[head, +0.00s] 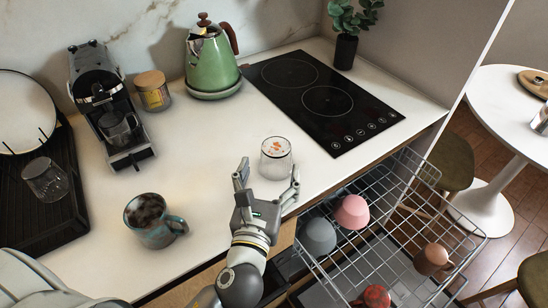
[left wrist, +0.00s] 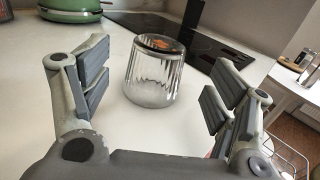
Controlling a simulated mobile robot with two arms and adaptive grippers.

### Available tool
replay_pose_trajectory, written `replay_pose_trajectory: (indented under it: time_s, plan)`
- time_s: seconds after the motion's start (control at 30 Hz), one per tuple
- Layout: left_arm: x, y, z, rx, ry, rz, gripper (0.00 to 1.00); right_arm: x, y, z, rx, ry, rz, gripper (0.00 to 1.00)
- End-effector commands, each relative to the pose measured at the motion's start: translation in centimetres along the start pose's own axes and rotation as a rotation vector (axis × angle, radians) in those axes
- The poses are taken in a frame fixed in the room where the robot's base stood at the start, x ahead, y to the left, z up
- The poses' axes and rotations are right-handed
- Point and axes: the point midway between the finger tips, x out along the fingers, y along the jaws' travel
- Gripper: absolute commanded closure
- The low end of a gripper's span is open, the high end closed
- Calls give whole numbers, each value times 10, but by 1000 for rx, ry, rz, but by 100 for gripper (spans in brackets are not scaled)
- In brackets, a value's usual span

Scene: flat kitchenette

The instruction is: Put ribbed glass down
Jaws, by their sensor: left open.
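The ribbed glass (head: 276,160) stands on the white counter, left of and nearer than the black cooktop. In the left wrist view the clear ribbed glass (left wrist: 155,72) looks wider at its base than at its top, with an orange patch at the top. My left gripper (head: 269,170) is open at the counter's front edge. Its fingers are spread, one to each side of the glass, which sits ahead of the palm. In the left wrist view I see gaps between the glass and both fingers. My right gripper is not in view.
A pulled-out dish rack (head: 385,225) with several cups is at the right, below the counter. A dark-filled mug (head: 152,222) stands left of my gripper. The cooktop (head: 325,100), green kettle (head: 212,62) and coffee machine (head: 108,115) stand behind. The counter between mug and glass is clear.

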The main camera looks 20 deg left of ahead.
Motion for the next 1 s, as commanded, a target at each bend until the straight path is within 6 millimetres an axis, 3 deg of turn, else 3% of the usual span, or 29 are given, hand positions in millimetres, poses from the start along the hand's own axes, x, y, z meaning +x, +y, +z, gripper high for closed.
replay_pose_trajectory:
  time_s: [0.1,0.3,1.0]
  plan:
    - [-21,0,-3,-1,3,0,19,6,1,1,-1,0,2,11]
    - [-40,0,-1,0,0,0,19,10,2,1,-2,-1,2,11]
    - [-44,0,0,-1,0,0,19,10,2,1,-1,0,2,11]
